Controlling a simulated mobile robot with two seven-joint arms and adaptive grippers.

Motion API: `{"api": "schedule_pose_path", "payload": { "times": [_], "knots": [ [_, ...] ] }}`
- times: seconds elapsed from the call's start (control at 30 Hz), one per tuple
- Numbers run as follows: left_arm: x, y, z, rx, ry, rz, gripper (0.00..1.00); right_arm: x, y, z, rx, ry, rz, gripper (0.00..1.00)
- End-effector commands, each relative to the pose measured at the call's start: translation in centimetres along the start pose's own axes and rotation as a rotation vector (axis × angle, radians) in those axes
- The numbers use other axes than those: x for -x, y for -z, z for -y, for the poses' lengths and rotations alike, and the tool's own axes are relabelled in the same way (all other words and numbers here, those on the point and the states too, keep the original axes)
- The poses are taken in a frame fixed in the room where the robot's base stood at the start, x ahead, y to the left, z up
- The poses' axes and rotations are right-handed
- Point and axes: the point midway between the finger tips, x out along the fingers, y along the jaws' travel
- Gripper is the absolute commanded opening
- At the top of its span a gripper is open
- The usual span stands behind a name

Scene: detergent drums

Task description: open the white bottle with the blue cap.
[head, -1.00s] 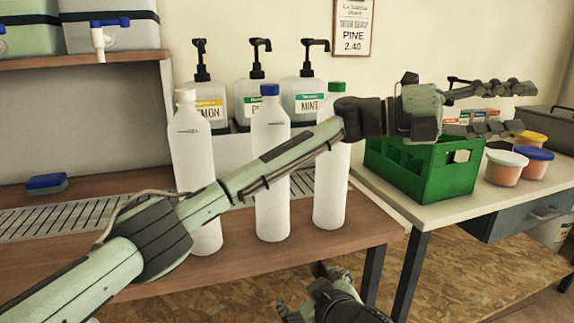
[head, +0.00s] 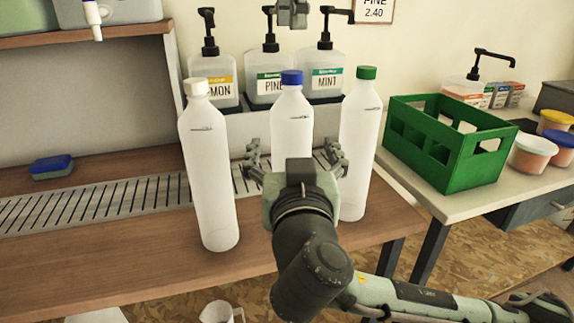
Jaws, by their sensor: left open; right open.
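The white bottle with the blue cap (head: 291,112) stands upright on the wooden bench, between two similar white bottles. Its cap is on, and its lower part is hidden behind my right gripper. My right gripper (head: 293,152) is open, with one finger on each side of this bottle's body and visible gaps at both sides. Whether the palm touches the bottle cannot be told. Part of my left gripper (head: 292,13) shows at the top edge above the blue cap, open; the rest is out of frame.
A white-capped bottle (head: 207,165) stands to the left and a green-capped bottle (head: 360,140) close to the right. Pump dispensers (head: 270,82) stand behind. A green crate (head: 455,160) sits on the right table. The bench's left front is clear.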

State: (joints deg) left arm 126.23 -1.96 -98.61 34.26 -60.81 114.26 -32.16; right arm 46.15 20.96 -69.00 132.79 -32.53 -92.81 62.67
Motion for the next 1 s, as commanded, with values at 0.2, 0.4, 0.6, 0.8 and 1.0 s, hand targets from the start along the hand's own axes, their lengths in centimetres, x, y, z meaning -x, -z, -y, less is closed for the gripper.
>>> {"api": "schedule_pose_path", "payload": {
  "times": [0.2,0.4,0.6,0.8,1.0],
  "knots": [
    [-0.1,-0.1,0.0,-0.001,0.002,0.002,0.46,-3.5,0.0,-0.1,0.005,-0.004,-0.001,0.87],
    [-0.1,-0.1,0.0,-0.002,0.002,0.003,0.46,-6.0,-0.1,-0.1,0.004,-0.002,0.001,0.87],
    [-0.1,-0.1,0.0,-0.002,0.003,0.004,0.46,-6.9,-0.1,-0.1,0.001,-0.001,0.003,0.87],
    [-0.1,-0.1,0.0,-0.002,0.003,0.004,0.46,-6.9,-0.1,-0.1,0.001,0.0,0.003,0.87],
    [-0.1,-0.1,0.0,-0.002,0.003,0.004,0.46,-6.9,-0.1,-0.1,0.001,0.0,0.003,0.65]
  ]
}}
